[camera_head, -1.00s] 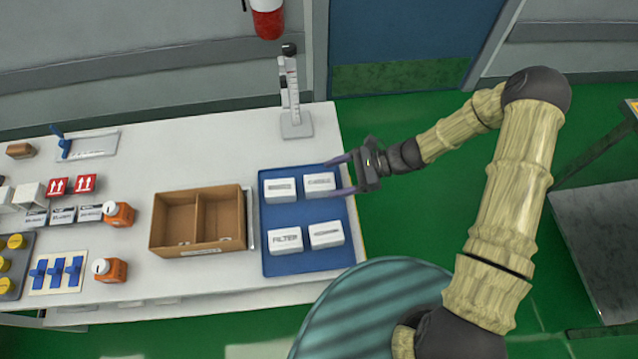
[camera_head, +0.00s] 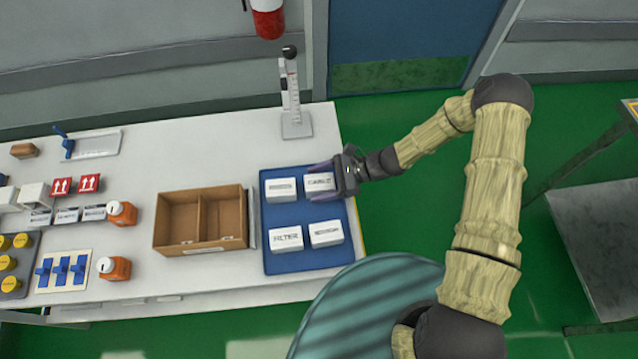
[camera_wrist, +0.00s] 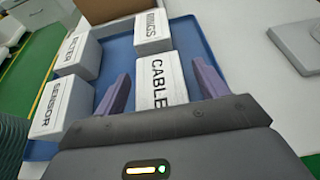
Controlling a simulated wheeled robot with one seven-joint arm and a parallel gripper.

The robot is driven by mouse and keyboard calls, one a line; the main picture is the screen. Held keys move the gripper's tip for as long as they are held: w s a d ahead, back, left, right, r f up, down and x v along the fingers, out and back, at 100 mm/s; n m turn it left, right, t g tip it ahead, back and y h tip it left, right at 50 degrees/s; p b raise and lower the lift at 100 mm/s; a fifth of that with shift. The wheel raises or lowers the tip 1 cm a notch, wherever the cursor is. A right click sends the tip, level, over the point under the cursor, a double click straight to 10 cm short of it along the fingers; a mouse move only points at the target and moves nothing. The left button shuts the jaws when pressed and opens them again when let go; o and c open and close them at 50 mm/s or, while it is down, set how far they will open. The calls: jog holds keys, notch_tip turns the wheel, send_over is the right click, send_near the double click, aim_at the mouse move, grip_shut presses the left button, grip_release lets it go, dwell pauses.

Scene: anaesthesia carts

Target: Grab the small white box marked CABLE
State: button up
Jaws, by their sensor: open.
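The small white box marked CABLE (camera_head: 319,182) lies at the top right of the blue tray (camera_head: 307,210) in the head view. In the wrist view the CABLE box (camera_wrist: 160,80) stands straight ahead, between the two purple fingers. My gripper (camera_head: 321,180) is open, with one finger on each side of the box; it also shows in the wrist view (camera_wrist: 162,88). I cannot tell whether the fingers touch the box. The near end of the box is hidden by my gripper body in the wrist view.
The tray also holds white boxes marked FILTER (camera_head: 286,239), SENSOR (camera_wrist: 62,105) and WINGS (camera_wrist: 152,32). A brown divided carton (camera_head: 200,248) stands left of the tray. Green floor lies right of the table.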

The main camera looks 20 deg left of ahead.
aim_at(320, 181)
jog(key=shift+c, duration=0.4)
jog(key=c, duration=1)
jog(key=shift+c, duration=0.2)
notch_tip(320, 181, up, 10)
jog(key=shift+r+b, duration=0.1)
jog(key=shift+b, duration=0.65)
